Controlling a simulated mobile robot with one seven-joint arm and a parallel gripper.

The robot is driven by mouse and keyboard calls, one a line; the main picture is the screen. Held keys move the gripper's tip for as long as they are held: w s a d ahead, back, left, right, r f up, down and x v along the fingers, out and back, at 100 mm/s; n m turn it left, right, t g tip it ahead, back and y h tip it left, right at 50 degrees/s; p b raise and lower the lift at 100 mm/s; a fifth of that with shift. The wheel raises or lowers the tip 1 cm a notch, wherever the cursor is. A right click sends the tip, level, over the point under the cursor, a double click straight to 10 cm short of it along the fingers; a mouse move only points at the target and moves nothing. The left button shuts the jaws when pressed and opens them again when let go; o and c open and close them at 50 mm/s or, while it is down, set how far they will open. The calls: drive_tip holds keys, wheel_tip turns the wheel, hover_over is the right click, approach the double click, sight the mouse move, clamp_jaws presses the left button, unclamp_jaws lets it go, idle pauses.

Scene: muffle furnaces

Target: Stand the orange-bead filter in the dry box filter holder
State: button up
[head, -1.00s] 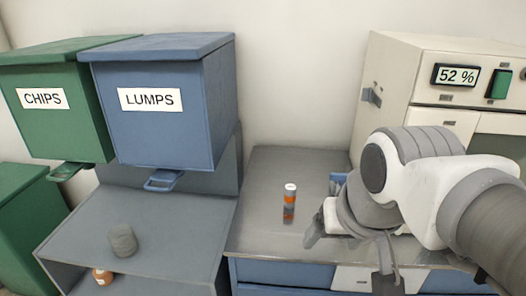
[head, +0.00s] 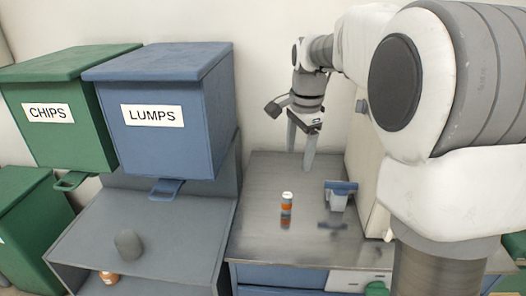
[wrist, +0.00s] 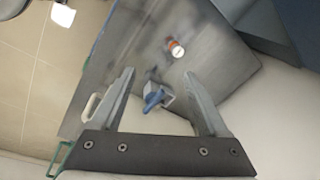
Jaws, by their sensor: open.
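A small upright cylinder with orange bands and a white cap, apparently the orange-bead filter (head: 287,203), stands on the grey metal bench. It also shows in the wrist view (wrist: 176,49). My gripper (head: 301,152) is open and empty, pointing down, above the back of the bench and apart from the filter. In the wrist view its two fingers (wrist: 159,74) are spread, with the filter beyond their tips. The dry box (head: 367,170) is mostly hidden behind my arm. I cannot make out its filter holder.
A blue-topped grey piece (head: 340,190) stands on the bench right of the filter. The CHIPS bin (head: 48,113) and LUMPS bin (head: 160,115) hang at left. Below them are a dark grey lump (head: 128,244) and an orange item (head: 108,279). The bench between filter and wall is clear.

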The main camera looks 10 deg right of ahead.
sight(287, 195)
drive_tip(key=w+f+m+g+p, duration=0.2)
drive_tip(key=w+f+m, duration=0.3)
drive_tip(key=w, duration=0.3)
wheel_tip(287, 195, down, 17)
drive_tip(key=shift+w+f+b, duration=0.15)
drive_tip(key=shift+b, duration=1.1)
drive_tip(key=shift+a, duration=0.1)
clamp_jaws()
